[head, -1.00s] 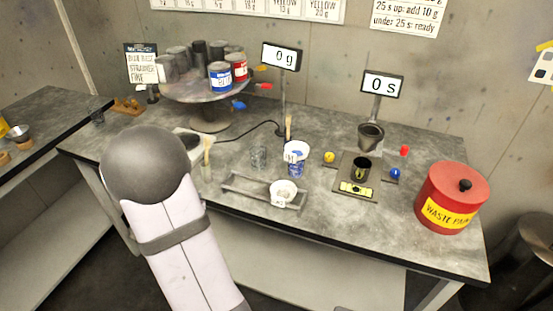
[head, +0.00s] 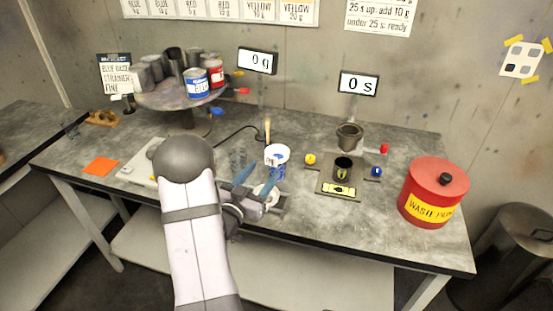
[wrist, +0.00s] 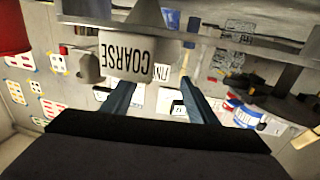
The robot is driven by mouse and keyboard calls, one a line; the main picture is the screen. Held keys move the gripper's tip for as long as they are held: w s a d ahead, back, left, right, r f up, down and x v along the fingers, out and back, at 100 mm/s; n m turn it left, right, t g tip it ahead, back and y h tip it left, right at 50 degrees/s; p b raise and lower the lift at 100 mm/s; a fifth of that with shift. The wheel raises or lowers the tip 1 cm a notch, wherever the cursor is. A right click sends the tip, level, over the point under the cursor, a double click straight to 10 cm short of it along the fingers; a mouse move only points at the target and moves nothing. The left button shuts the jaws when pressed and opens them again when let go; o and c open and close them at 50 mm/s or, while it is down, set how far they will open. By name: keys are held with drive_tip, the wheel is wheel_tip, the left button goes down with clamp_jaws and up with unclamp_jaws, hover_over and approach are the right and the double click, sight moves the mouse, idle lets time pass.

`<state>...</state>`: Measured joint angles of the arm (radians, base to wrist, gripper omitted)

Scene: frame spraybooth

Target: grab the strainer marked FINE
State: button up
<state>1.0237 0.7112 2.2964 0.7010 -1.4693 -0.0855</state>
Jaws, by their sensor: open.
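In the wrist view a grey-white cone-shaped piece with a tab lettered COARSE (wrist: 140,55) stands in front of my gripper. Beyond its edge is a white tag with the letters FIN (wrist: 162,73), partly hidden. My gripper (wrist: 160,95) is open, with nothing between its two blue fingers. In the head view my gripper (head: 264,174) is over the front middle of the bench. A white round piece (head: 267,195) sits on the grey tray (head: 281,210) under and beside the fingers, mostly covered; its mark cannot be read there.
A white-and-blue cup (head: 277,156) stands close behind the fingers, with a brush. To the right are a dark cup (head: 342,168) under a funnel (head: 349,135) and a red waste bin (head: 433,192). A turntable with cans (head: 180,95) stands back left.

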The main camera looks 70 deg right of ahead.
sight(271, 162)
drive_tip(key=shift+s+d+f+p, duration=0.15)
drive_tip(key=shift+d+p, duration=0.3)
drive_tip(key=shift+d, duration=0.55)
drive_tip(key=shift+s+d+r+p, duration=0.15)
drive_tip(key=shift+d+p, duration=0.35)
drive_tip(key=shift+d, duration=0.55)
drive_tip(key=shift+s+d+f+p, duration=0.15)
drive_tip(key=shift+d+p, duration=0.3)
drive_tip(key=shift+d, duration=0.55)
drive_tip(key=shift+c, duration=0.7)
drive_tip(key=c, duration=0.6)
